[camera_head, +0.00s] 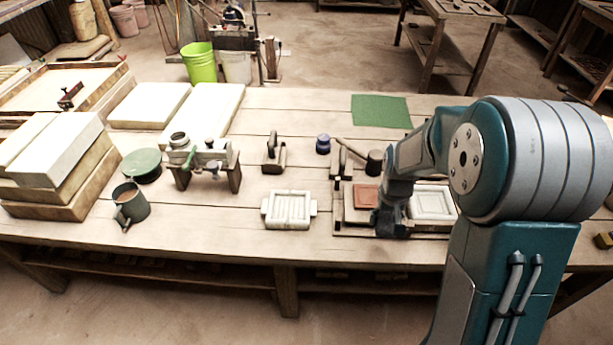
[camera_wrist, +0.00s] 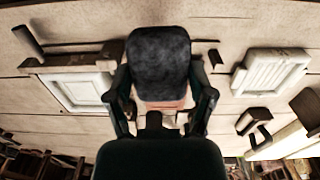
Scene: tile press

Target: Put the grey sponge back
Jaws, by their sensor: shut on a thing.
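My gripper (camera_head: 388,220) hangs low at the front of the table, over the wooden press base. In the wrist view my gripper (camera_wrist: 161,88) has its two fingers closed on the sides of the dark grey sponge (camera_wrist: 160,58). In the head view the sponge cannot be told apart from the dark gripper. A reddish clay tile (camera_head: 366,195) lies on the base just left of my gripper; it shows in part behind the sponge in the wrist view (camera_wrist: 163,104). Whether the sponge touches the tile cannot be told.
A white square mould (camera_head: 432,203) lies right of my gripper, partly behind the arm. A green mat (camera_head: 381,110) lies bare at the back.

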